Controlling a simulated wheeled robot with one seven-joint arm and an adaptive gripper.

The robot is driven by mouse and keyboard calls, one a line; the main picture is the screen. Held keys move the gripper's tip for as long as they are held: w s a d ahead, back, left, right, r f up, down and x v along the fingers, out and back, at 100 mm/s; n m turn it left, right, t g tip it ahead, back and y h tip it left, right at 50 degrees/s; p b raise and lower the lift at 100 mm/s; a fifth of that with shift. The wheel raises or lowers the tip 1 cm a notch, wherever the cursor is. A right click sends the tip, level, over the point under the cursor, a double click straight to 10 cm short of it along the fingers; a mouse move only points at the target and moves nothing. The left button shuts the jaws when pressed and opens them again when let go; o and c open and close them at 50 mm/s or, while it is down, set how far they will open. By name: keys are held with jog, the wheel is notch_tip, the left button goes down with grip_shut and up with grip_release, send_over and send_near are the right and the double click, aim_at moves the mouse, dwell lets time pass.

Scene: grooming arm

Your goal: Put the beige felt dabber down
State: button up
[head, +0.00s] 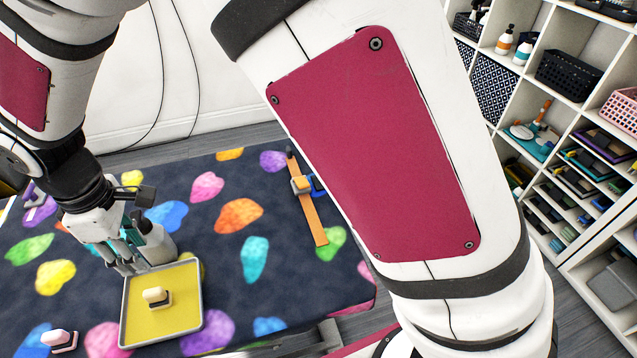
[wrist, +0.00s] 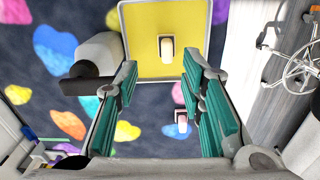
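A small block-shaped dabber with a cream top (head: 156,295) sits on the yellow tray (head: 186,327); I take it for the beige felt dabber. In the wrist view the dabber (wrist: 166,48) stands on the tray (wrist: 140,60), beyond my fingertips and not between them. My gripper (head: 128,266) is near the tray's back left edge in the head view. In the wrist view its teal-padded fingers (wrist: 160,78) are spread apart with nothing held.
A second pale dabber (head: 60,340) lies on the dark, colour-patterned tabletop (head: 215,270) left of the tray. A white bottle-like container (head: 156,243) stands behind the tray, close to my gripper. An orange bar (head: 313,218) lies farther right. Shelves (head: 590,120) fill the right side.

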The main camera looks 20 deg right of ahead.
jog(key=s+d+r+m+t, duration=0.1)
jog(key=d+r+m, duration=0.3)
jog(key=d+r, duration=0.6)
jog(key=s+d+r+m+t, duration=0.15)
jog(key=d+r+m, duration=0.3)
jog(key=d, duration=0.95)
jog(key=s+d+r+m, duration=0.2)
jog(key=s+d+m, duration=0.6)
jog(key=s+d, duration=0.3)
jog(key=s, duration=0.3)
jog(key=shift+s+d+t, duration=0.3)
jog(key=shift+d+t, duration=0.05)
jog(key=shift+d, duration=0.05)
jog(key=shift+t, duration=0.4)
notch_tip(320, 180, up, 4)
jog(key=p, duration=0.3)
jog(key=shift+s, duration=0.1)
